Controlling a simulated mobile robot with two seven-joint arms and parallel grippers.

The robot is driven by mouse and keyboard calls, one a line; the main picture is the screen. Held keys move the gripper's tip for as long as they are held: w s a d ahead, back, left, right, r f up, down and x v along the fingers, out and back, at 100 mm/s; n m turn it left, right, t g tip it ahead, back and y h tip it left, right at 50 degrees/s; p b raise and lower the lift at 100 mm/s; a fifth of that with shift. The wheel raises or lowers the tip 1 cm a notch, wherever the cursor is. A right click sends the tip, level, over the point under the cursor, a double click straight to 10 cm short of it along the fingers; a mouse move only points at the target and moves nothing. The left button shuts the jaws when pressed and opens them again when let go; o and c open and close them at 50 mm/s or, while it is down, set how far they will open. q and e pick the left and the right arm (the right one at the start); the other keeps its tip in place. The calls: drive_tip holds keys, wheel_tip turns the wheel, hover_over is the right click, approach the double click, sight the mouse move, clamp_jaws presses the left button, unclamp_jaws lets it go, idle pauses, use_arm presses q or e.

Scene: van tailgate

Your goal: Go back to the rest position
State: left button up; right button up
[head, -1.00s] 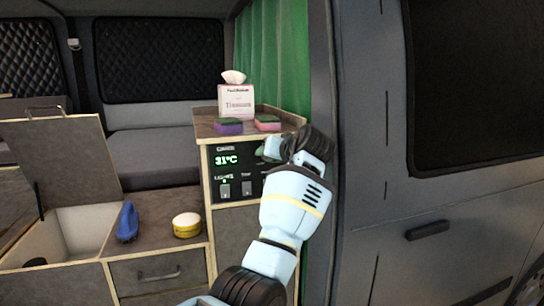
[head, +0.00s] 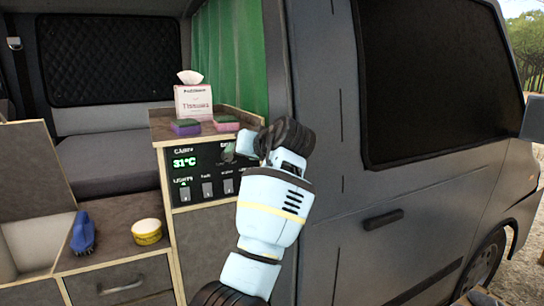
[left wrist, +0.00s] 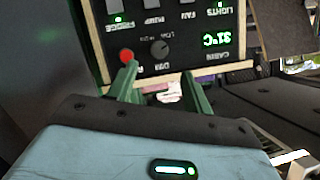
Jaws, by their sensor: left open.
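My left arm reaches up from the bottom of the head view to the dark control panel (head: 197,158) on the cabinet front. My left gripper (head: 230,151) has green fingers and is in front of the panel's right part, partly hidden by my wrist. The left wrist view shows the panel upside down (left wrist: 185,22). There my gripper (left wrist: 160,84) has its two fingers apart with nothing between them, near a red button (left wrist: 126,56) and a black knob (left wrist: 159,47). I cannot tell whether a finger touches the panel. My right gripper is in neither view.
The cabinet top (head: 160,129) holds a tissue box (head: 193,101) and two sponges (head: 186,128), (head: 226,123). A blue brush (head: 83,234) and a yellow tin (head: 147,232) lie on the lower counter (head: 112,240). The van's grey side (head: 340,215) stands close on the right.

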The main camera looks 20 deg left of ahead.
use_arm(q)
wheel_tip(320, 180, down, 20)
drive_tip(key=w+m+t+h, duration=0.1)
drive_tip(key=m+t+h, duration=0.1)
drive_tip(key=m, duration=0.2)
drive_tip(key=s+d+f+m+h, duration=0.1)
drive_tip(key=s+f+h, duration=0.15)
drive_tip(key=f, duration=0.45)
drive_tip(key=s+d+f+m+t+h, duration=0.1)
drive_tip(key=s+d+f+m, duration=0.15)
drive_tip(key=f, duration=0.45)
drive_tip(key=s+d+f+m+h, duration=0.1)
drive_tip(key=s+f, duration=0.2)
drive_tip(key=f, duration=0.4)
drive_tip(key=s+d+f+h, duration=0.2)
drive_tip(key=s+f, duration=0.3)
drive_tip(key=s, duration=0.6)
drive_tip(key=s+d+f+h, duration=0.3)
drive_tip(key=s+f, duration=0.3)
drive_tip(key=s, duration=0.5)
drive_tip(key=s+d+f+h, duration=0.2)
drive_tip(key=s+f, duration=0.3)
drive_tip(key=s, duration=0.7)
drive_tip(key=shift+d+f+m+g, duration=0.2)
drive_tip(key=shift+d+m+g, duration=0.2)
drive_tip(key=shift+d, duration=0.35)
drive_tip(key=shift+s, duration=0.1)
